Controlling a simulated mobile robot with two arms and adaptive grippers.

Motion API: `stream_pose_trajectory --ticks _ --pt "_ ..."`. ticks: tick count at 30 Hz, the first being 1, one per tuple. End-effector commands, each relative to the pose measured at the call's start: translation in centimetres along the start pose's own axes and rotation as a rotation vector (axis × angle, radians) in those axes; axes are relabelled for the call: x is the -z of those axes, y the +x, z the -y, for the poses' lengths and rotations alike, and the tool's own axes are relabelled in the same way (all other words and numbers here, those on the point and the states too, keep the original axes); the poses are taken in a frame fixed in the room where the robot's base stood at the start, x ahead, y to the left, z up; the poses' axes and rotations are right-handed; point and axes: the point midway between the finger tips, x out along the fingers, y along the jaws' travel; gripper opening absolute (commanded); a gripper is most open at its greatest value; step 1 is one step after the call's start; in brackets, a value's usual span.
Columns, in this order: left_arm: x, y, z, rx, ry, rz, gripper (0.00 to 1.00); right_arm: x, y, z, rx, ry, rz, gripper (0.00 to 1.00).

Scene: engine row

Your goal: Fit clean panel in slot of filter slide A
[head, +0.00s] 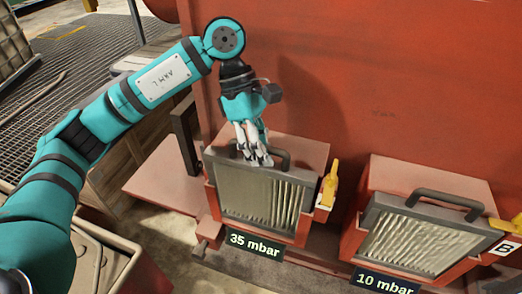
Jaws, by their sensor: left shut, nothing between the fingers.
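A pleated filter panel (255,198) with a grey frame and dark handle sits in the left red slide housing (308,150), above a label reading 35 mbar. No letter A shows on it. My left gripper (257,160) points down at the panel's top edge, beside the left part of the handle; its fingers are shut with nothing between them. I cannot tell whether they touch the frame. A second pleated panel (415,243) sits in the right housing, marked B, above a label reading 10 mbar. I cannot tell which panel is clean. My right gripper is out of view.
Yellow latches (328,185) stand at the right side of each housing. A red wall (400,80) rises close behind. A flat red shelf with a dark upright (185,138) lies left of the left housing. A beige bin (115,262) is at the lower left.

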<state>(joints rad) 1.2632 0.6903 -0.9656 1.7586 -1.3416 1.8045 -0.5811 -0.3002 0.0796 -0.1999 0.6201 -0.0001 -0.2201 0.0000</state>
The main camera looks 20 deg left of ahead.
Motion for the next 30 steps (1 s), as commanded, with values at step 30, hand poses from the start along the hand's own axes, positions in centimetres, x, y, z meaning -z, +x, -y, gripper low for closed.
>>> stream_pose_trajectory --ticks 30 --pt "0.35 0.26 -0.19 -0.001 -0.001 0.000 0.33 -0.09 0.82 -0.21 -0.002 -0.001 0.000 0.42"
